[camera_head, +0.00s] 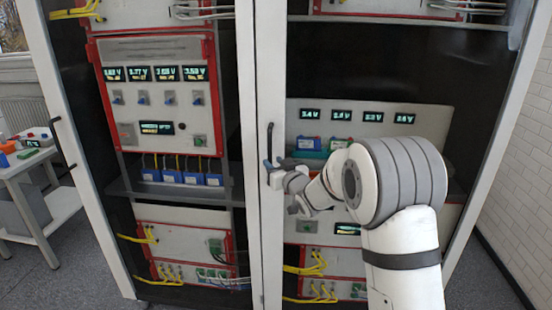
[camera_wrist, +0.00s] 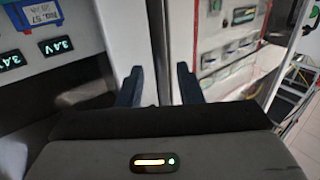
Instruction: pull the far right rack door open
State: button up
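The right rack door has a white frame (camera_head: 272,60) around a clear pane and appears shut beside the left door. Its dark vertical handle (camera_head: 269,142) is on the left side of that frame. My gripper (camera_head: 272,166) is at the lower part of the handle in the head view. In the wrist view my gripper (camera_wrist: 159,88) has its two dark fingers apart. The handle (camera_wrist: 155,40) runs as a dark bar down into the gap between them. Contact between fingers and handle cannot be made out, and the handle's lower end is hidden.
The left rack door has its own handle (camera_head: 63,141). Racks behind the doors hold modules with voltage displays and blue batteries (camera_head: 182,178). A side table (camera_head: 40,165) with small items stands at the left. A white brick wall (camera_head: 515,180) is at the right. My arm covers part of the right door.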

aim_at(271, 160)
jog(key=shift+p+x, duration=0.3)
jog(key=shift+x, duration=1.55)
grip_shut()
